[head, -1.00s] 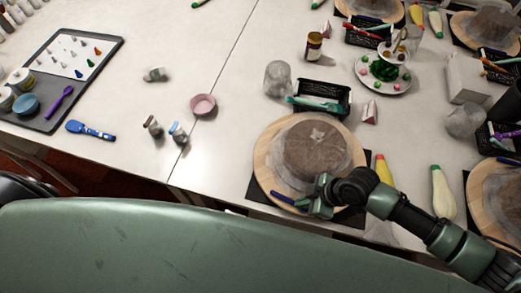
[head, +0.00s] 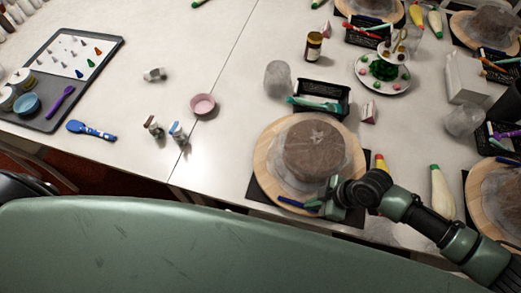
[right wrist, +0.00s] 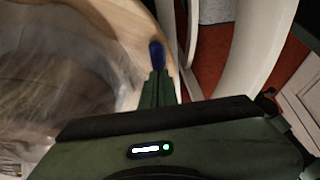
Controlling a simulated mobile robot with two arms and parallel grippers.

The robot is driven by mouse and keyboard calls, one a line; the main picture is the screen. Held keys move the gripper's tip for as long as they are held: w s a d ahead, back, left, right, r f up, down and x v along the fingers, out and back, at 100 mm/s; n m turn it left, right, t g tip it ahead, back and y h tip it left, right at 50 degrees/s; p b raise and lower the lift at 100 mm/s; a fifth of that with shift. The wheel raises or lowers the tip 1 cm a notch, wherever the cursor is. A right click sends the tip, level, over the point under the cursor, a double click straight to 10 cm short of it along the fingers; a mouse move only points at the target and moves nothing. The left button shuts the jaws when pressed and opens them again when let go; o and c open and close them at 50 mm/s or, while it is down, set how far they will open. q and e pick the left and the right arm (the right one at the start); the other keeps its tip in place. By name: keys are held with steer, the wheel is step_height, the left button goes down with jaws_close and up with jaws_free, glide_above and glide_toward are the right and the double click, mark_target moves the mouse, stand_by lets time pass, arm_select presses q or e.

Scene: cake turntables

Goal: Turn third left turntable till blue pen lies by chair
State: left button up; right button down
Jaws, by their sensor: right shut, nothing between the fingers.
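The turntable (head: 265,175) is a round wooden board with a brown cake (head: 312,155) under clear film. It stands on a dark mat near the table's front edge. The blue pen (head: 290,201) lies on the board's front rim and points toward my right gripper (head: 324,205). That gripper is low at the board's front right rim, by the pen's right end. In the right wrist view, the gripper's fingers (right wrist: 158,88) are together, with the blue pen's end (right wrist: 156,53) just beyond their tips. Whether they touch is unclear. My left gripper is not in view.
A dark chair part (head: 18,187) shows at the far left edge. A black basket (head: 322,98) and a clear cup (head: 277,78) stand behind the turntable. Another turntable (head: 480,205) is at the right edge.

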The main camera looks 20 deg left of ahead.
steer(key=shift+r+p, duration=0.9)
steer(key=shift+r, duration=0.35)
step_height(320, 180, up, 3)
steer(key=p, duration=0.3)
steer(key=shift+r, duration=0.2)
step_height(320, 180, up, 3)
steer(key=shift+f, duration=0.2)
